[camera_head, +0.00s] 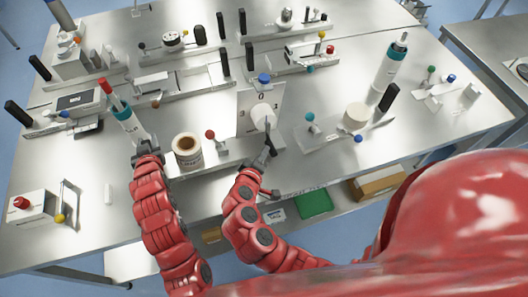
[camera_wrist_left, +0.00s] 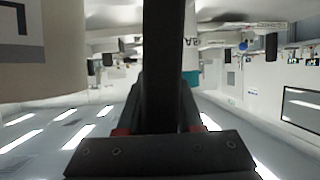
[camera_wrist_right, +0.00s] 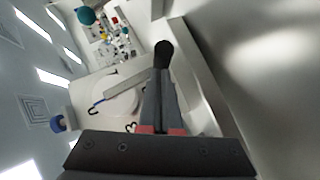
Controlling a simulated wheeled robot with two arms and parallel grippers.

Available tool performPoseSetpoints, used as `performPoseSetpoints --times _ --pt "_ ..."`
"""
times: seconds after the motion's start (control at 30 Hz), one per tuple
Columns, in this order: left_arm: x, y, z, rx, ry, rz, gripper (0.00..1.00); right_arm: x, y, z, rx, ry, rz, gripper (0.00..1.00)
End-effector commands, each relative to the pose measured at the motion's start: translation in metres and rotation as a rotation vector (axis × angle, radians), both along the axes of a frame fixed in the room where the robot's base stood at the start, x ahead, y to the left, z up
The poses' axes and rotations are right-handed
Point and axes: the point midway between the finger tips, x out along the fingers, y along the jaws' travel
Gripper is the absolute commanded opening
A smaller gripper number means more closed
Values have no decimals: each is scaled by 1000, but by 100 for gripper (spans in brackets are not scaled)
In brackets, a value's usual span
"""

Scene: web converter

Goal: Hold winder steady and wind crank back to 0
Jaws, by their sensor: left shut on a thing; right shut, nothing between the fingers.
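The winder has an upright white dial plate (camera_head: 246,101) with "0" at its top, a blue knob (camera_head: 264,79) above and a white hub (camera_head: 261,117) in front. A black crank handle (camera_head: 268,132) points down from the hub; a black rounded end (camera_wrist_right: 163,50) shows in the right wrist view. My right gripper (camera_head: 265,157) is shut and empty at the handle's lower end; contact is unclear. My left gripper (camera_head: 146,147) is shut on a black bar (camera_wrist_left: 163,65), left of the tan roll (camera_head: 187,151). Its grip is largely hidden in the head view.
A red-knobbed lever (camera_head: 210,135) stands between my arms. Another station with a white roll (camera_head: 355,115) is to the right. The front left table has some bare room.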

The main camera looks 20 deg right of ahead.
Motion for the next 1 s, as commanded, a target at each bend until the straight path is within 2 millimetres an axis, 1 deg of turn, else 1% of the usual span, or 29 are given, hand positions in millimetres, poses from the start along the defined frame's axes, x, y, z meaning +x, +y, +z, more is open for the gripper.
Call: performPoseSetpoints --times 0.03,0.37,1.0 --pt "1 0 3 -2 -6 1 0 0 0 0 0 0 0 0" --pt "1 0 2 -2 -5 1 0 0 0 0 -6 0 1 0" --pt "1 1 3 -2 -7 2 0 -1 -9 -5 -137 -4 2 0"
